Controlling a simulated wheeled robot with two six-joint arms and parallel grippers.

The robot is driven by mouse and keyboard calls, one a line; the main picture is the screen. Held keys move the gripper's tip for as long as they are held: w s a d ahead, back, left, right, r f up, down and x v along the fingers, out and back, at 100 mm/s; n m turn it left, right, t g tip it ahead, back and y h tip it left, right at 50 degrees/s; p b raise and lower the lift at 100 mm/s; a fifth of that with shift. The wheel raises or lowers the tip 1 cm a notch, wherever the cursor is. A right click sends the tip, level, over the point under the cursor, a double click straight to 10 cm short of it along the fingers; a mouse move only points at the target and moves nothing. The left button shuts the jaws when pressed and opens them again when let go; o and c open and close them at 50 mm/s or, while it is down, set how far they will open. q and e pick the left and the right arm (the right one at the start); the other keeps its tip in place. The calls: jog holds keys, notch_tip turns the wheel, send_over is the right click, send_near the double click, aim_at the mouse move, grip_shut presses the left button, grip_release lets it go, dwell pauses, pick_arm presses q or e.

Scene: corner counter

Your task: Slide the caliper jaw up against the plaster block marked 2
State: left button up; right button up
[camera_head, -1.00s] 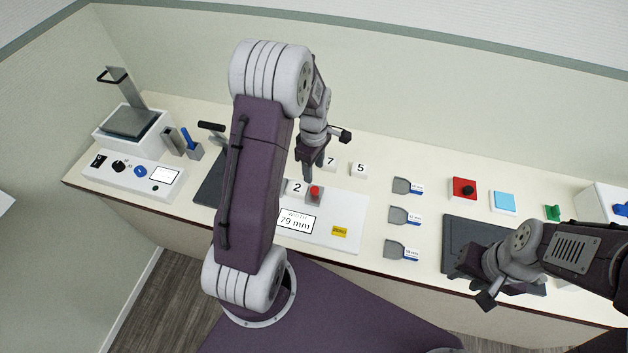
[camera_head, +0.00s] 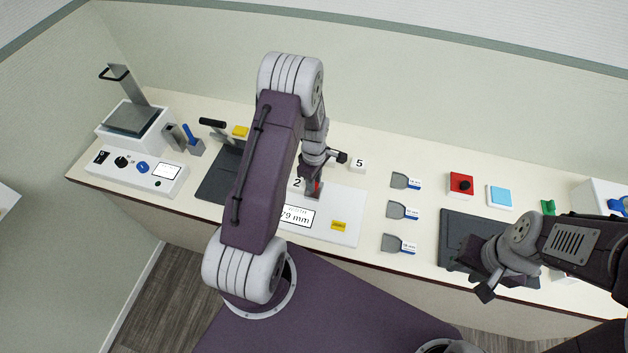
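The white plaster block marked 2 (camera_head: 297,184) stands on the white caliper plate (camera_head: 345,212), partly covered by my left arm. The grey caliper jaw with a red top (camera_head: 314,194) is just right of the block; I cannot tell whether they touch. The display (camera_head: 297,216) on the plate reads 79 mm, partly covered. My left gripper (camera_head: 313,182) points down at the jaw and hides much of its red top; whether its fingers are open or shut does not show. My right gripper (camera_head: 487,277) hangs over the dark tray at the right, its fingers unclear.
A block marked 5 (camera_head: 359,164) stands behind the plate. Several scrapers (camera_head: 400,211) lie right of it. A dark tray (camera_head: 455,235), a red button box (camera_head: 461,184) and a blue pad (camera_head: 499,196) are further right. A scale (camera_head: 135,120) and control panel (camera_head: 135,172) are left.

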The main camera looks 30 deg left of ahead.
pick_arm(q)
jog(key=shift+a, duration=0.4)
jog(key=shift+c, duration=0.3)
jog(key=shift+s, duration=0.1)
jog(key=o, duration=1)
notch_tip(320, 180, up, 9)
jog(key=shift+r+b, duration=0.1)
jog(key=shift+b, duration=1)
